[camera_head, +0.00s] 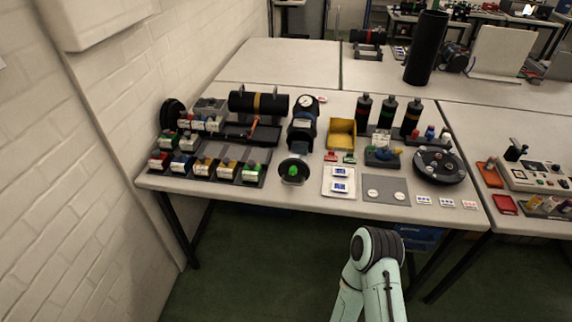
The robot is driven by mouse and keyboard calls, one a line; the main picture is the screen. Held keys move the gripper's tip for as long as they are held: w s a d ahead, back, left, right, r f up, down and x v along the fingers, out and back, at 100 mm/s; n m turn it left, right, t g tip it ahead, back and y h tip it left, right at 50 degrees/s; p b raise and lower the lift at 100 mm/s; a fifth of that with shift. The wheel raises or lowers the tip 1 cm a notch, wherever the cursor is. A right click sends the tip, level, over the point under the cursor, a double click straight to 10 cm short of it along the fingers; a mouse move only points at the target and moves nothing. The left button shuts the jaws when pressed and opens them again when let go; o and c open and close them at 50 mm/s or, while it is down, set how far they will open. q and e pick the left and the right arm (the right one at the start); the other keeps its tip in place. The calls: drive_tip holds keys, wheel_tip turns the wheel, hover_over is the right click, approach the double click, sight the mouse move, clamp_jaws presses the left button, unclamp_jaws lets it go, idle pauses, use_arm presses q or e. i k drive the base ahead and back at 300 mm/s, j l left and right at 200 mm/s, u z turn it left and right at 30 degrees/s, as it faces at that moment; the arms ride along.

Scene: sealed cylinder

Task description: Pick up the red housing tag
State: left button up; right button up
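A small red piece that looks like the red housing tag (331,156) lies on the table, just in front of the yellow bin (342,133). A similar small green piece (350,158) lies beside it on the right. Both are too small for me to read any marking. A pale green arm link of mine with a black joint shows at the bottom, in front of the table. Neither of my grippers is in view, so I cannot see their fingers.
The table (235,190) is crowded. A black valve-like unit with a gauge (304,115) stands left of the bin. A white tray with blue-marked cards (340,182) lies in front, a grey pad (386,190) beside it. Several dark bottles (387,113) and a round black turntable (439,165) stand right.

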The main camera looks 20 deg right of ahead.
sight(331, 156)
drive_tip(key=z, duration=1.3)
